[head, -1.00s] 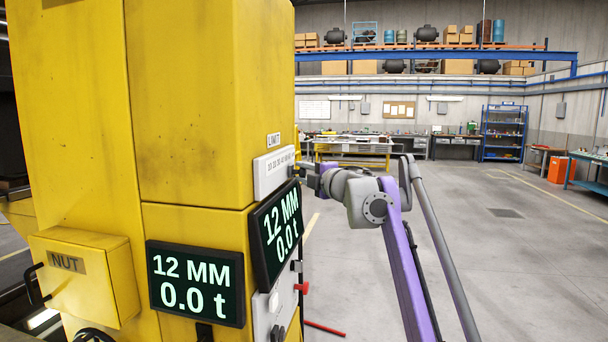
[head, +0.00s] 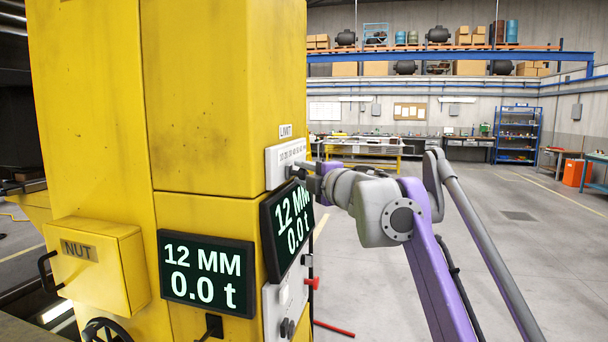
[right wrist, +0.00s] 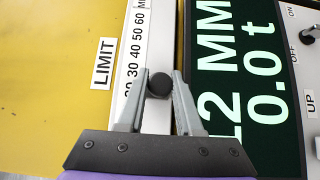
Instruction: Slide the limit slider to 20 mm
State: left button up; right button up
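The limit slider is a white scale panel (head: 280,168) on the side of the yellow column, under a LIMIT label (head: 286,130). In the right wrist view the scale (right wrist: 152,45) carries printed numbers, and a round black knob (right wrist: 159,84) stands out from it near the low numbers. My right gripper (right wrist: 160,76) has one finger on each side of the knob, with hardly any gap, and appears shut on it. In the head view this gripper (head: 303,167) is at the panel and hides the knob. The exact setting is partly hidden. My left gripper is not in view.
Below the slider, a side display (head: 288,230) reads 12 MM and 0.0 t; a front display (head: 206,273) reads the same. Switches and a red knob (head: 313,283) sit lower on the column. A yellow NUT box (head: 97,268) projects at left. Open floor lies to the right.

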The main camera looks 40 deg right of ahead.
jog(key=o, duration=0.4)
jog(key=shift+s+a+b, duration=0.2)
jog(key=shift+s, duration=1.6)
jog(key=shift+s+a+b, duration=0.2)
jog(key=shift+s+a, duration=0.05)
jog(key=shift+s, duration=1.55)
jog(key=shift+s+a+b, duration=0.2)
jog(key=shift+s, duration=1.6)
